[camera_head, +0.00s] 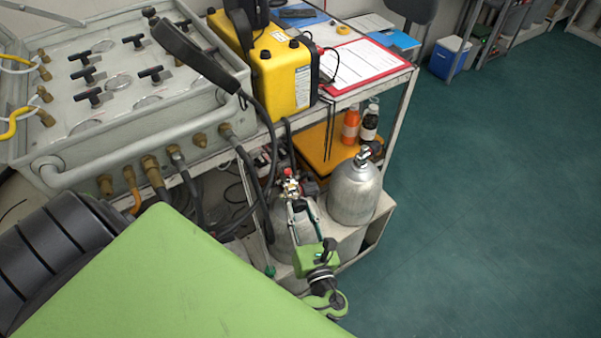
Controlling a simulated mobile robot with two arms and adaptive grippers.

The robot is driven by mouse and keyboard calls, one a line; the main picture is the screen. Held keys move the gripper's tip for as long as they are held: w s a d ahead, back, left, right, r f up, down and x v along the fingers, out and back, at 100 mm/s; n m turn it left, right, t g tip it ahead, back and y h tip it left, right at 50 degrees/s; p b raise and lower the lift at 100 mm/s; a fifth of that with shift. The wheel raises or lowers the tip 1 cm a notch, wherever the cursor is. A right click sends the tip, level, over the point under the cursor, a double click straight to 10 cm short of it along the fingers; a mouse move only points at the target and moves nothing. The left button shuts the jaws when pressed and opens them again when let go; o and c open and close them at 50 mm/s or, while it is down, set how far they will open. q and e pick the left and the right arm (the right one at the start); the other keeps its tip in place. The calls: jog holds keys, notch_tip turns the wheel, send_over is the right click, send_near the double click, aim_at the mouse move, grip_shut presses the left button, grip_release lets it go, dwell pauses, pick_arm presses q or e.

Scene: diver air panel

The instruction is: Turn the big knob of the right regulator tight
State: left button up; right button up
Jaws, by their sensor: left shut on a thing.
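Two grey metal cylinders stand on the low shelf of a cart: a front one (283,242) and a right one (353,192). A small brass regulator with a red part (290,186) sits on top of the front cylinder. My left gripper (297,205), with a green body and grey fingers, reaches up to this regulator from below. Its fingers are shut on the regulator's big knob, which is mostly hidden between them. My right gripper is not in view.
A grey air panel (140,95) with brass fittings and hoses fills the left. A yellow case (275,75) with a black handset and a red clipboard (362,62) lie on the cart top. Bottles (350,125) stand behind the cylinders. The green floor at right is free.

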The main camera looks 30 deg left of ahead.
pick_arm(q)
jog(key=m+p, duration=0.4)
jog(key=shift+w+r+p, duration=0.1)
jog(key=shift+r+p, duration=0.25)
jog(key=shift+r, duration=0.05)
jog(key=m+p, duration=0.2)
jog(key=m, duration=0.1)
jog(key=shift+f, duration=0.1)
jog(key=shift+f+m+g+p, duration=0.1)
jog(key=shift+m+g+p, duration=0.3)
jog(key=shift+m+p, duration=0.25)
jog(key=o, duration=1.1)
jog(key=shift+d+f, duration=0.1)
jog(key=v, duration=1.2)
